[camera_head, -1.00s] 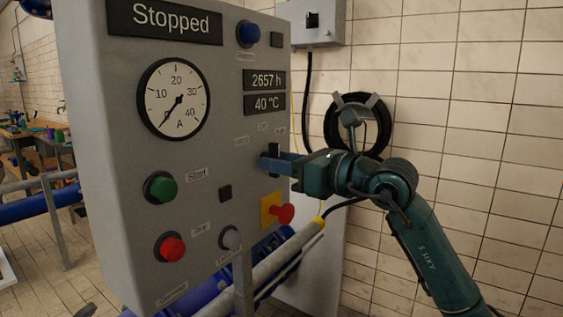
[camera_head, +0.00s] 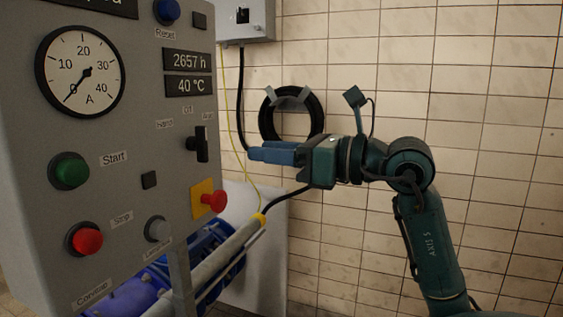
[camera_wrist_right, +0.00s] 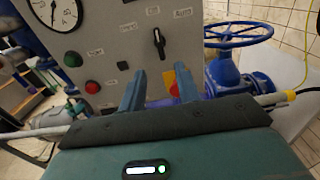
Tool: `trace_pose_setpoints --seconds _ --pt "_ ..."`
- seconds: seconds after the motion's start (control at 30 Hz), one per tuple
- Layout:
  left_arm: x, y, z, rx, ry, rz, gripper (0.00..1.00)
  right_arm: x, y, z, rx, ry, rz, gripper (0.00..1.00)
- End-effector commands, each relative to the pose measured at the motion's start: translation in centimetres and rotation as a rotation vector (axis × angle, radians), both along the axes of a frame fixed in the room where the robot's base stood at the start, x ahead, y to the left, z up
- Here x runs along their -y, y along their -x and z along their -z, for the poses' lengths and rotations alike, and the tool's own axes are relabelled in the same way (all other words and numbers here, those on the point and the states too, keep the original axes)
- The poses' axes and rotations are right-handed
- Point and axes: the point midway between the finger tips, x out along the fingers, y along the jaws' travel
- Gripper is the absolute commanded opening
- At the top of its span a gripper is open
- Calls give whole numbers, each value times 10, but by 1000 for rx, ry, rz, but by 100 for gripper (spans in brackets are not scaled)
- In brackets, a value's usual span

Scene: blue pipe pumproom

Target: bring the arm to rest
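My right gripper (camera_head: 254,154) is in the head view, right of the grey control panel (camera_head: 130,165) and clear of it. Its two blue fingers point left. In the right wrist view the fingers (camera_wrist_right: 159,88) stand apart with nothing between them. The black selector switch (camera_head: 199,144) is on the panel, left of the fingertips. It also shows in the right wrist view (camera_wrist_right: 158,42), beyond the fingers, with labels around it. My left gripper is not in view.
A red emergency button (camera_head: 214,201) on a yellow plate sticks out below the switch. A grey pipe (camera_head: 225,250) runs below the panel. A blue handwheel (camera_wrist_right: 238,33) stands beside the panel. A black coiled hose (camera_head: 292,113) hangs on the tiled wall. The right side looks free.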

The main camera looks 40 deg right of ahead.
Motion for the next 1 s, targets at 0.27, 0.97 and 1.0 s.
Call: trace_pose_setpoints --seconds 0.27,0.97,1.0 --pt "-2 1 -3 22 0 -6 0 5 13 1 -1 0 -1 33" --pt "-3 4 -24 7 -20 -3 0 5 13 -28 0 0 0 33" --pt "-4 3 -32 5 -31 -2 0 5 13 -39 0 0 0 33"
